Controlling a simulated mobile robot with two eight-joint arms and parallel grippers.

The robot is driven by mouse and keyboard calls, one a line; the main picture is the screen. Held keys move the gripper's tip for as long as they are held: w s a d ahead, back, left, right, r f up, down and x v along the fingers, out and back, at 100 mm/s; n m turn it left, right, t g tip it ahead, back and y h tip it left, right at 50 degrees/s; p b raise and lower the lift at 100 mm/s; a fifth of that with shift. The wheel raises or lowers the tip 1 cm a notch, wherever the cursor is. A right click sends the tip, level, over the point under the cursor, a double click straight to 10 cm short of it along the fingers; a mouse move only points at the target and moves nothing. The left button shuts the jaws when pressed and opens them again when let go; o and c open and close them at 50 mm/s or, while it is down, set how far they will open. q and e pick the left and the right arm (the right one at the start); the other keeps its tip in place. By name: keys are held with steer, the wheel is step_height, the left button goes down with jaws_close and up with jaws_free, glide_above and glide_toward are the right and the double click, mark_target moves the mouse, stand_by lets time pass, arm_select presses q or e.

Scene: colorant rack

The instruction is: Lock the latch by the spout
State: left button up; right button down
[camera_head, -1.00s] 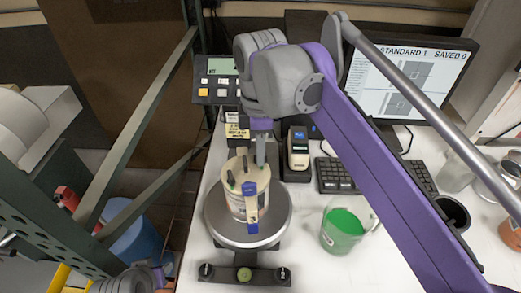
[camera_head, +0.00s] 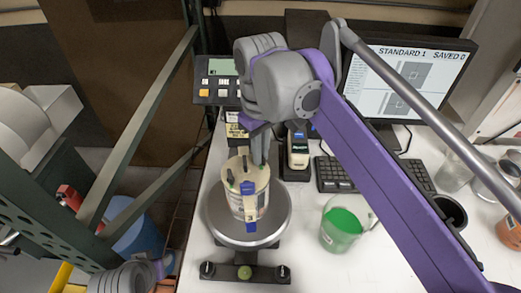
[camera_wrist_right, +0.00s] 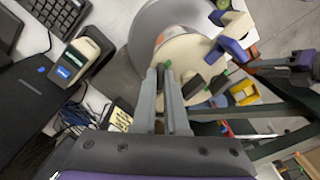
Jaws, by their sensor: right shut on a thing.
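A cream can (camera_head: 247,205) stands upright on the round grey plate (camera_head: 277,215). Its round lid (camera_head: 261,176) carries dark upright pieces (camera_head: 246,163) with small green bits. A blue-and-beige part (camera_head: 250,213) runs down its near side and also shows in the right wrist view (camera_wrist_right: 233,48). I cannot tell for sure which part is the spout. My right gripper (camera_wrist_right: 164,70) is at the lid's edge, its narrow fingers closed together on a small dark latch piece with green, mostly hidden between the tips. In the head view it (camera_head: 260,159) is at the lid's far right. My left gripper's fingers are out of view.
A clear cup with green contents (camera_head: 341,228) stands to the right. A small dark device (camera_head: 298,155), keyboard (camera_head: 335,175) and monitor (camera_head: 408,85) lie behind. A green metal frame (camera_head: 135,130) borders the left. White table between plate and cup is free.

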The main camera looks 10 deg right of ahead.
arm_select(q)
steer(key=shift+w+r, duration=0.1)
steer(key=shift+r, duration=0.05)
arm_select(e)
steer(key=shift+m, duration=2.2)
steer(key=c, duration=0.9)
jaws_free()
steer(key=shift+c, duration=0.2)
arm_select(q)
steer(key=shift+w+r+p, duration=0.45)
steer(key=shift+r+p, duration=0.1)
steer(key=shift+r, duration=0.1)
arm_select(e)
step_height(320, 180, up, 11)
steer(key=shift+f, duration=0.15)
